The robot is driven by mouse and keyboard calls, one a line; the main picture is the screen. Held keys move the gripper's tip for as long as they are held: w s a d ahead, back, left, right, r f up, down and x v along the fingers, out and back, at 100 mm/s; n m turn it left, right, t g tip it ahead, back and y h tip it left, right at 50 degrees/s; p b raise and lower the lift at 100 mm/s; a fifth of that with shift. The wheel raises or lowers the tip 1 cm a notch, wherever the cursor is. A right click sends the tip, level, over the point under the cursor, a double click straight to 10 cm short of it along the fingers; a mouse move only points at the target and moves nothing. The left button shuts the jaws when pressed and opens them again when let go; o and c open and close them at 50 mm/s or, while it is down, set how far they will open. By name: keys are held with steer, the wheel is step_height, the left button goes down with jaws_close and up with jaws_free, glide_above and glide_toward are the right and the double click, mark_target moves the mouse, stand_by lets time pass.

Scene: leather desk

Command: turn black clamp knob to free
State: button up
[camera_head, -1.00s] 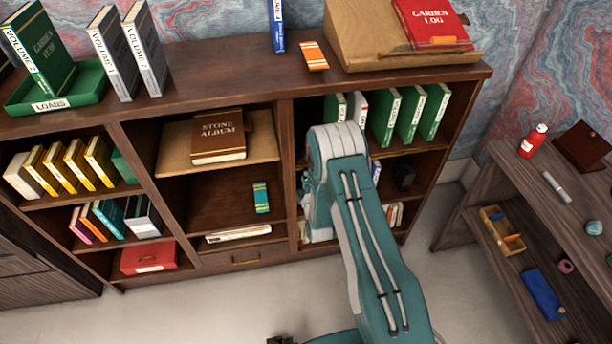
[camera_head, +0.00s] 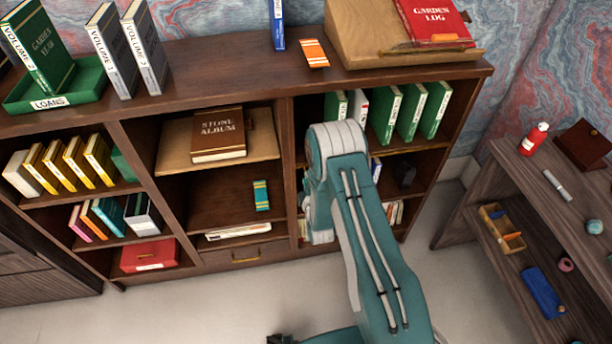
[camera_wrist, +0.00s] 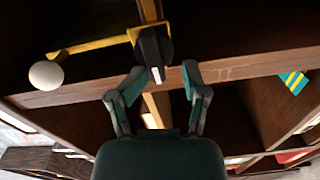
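The black clamp knob (camera_wrist: 153,46), with a pale pointer mark on it, shows in the wrist view at the end of a yellow bar (camera_wrist: 95,44). A white ball (camera_wrist: 46,75) sits at the bar's other end. My gripper (camera_wrist: 163,73) is open, its two teal-and-grey fingers spread on either side just below the knob in the picture. The knob lies around the gap's far end; I cannot tell whether a finger touches it. In the head view my arm hides the gripper and the knob.
The wooden bookcase (camera_head: 283,190) surrounds the work spot, with its shelf edge (camera_wrist: 80,93) close to the fingers. Green books (camera_head: 385,116) stand on the shelf above. A striped teal-and-yellow item (camera_head: 261,196) lies in the middle bay. A side desk (camera_head: 560,210) stands at right.

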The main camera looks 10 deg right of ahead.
steer(key=s, duration=1.1)
steer(key=o, duration=0.6)
steer(key=shift+c, duration=0.2)
steer(key=shift+o, duration=0.5)
steer(key=shift+m, duration=0.5)
steer(key=w+m, duration=0.4)
steer(key=m, duration=0.1)
steer(key=w+d+m, duration=0.1)
steer(key=w+m, duration=0.3)
steer(key=m, duration=0.1)
steer(key=w+m, duration=0.4)
steer(key=m, duration=0.1)
steer(key=shift+w+d, duration=0.1)
steer(key=shift+d, duration=0.2)
steer(key=c, duration=1.2)
